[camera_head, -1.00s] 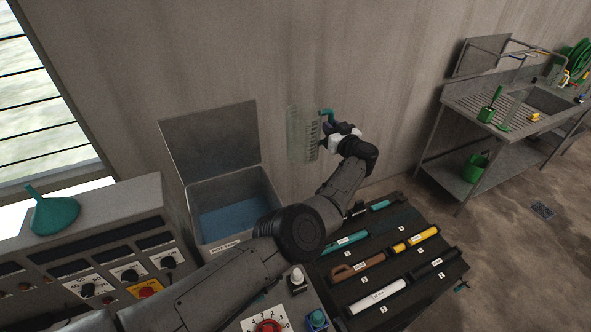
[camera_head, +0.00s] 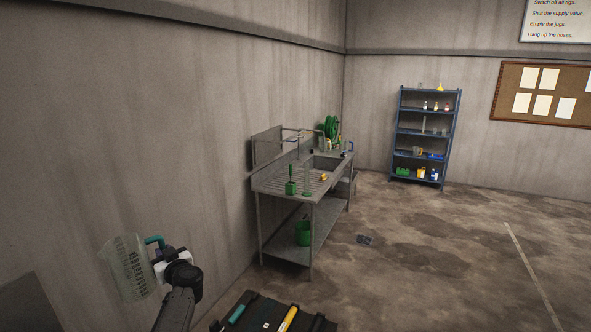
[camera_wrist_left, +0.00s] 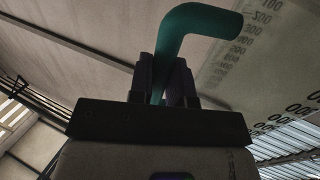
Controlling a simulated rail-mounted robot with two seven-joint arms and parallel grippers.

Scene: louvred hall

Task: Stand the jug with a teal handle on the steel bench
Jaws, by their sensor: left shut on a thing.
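The jug (camera_head: 124,270) is clear with dark graduation marks and a teal handle. It is at the lower left of the head view, held up off any surface and slightly tilted. My left gripper (camera_head: 160,256) is shut on its teal handle. In the left wrist view the teal handle (camera_wrist_left: 197,22) passes between the fingers (camera_wrist_left: 165,82), and the jug's marked wall (camera_wrist_left: 262,40) is beyond. The steel bench (camera_head: 284,190) stands against the wall, right of the jug and farther away. My right gripper is not in view.
A dark tool tray (camera_head: 262,318) is at the bottom. Open floor (camera_head: 420,250) lies right.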

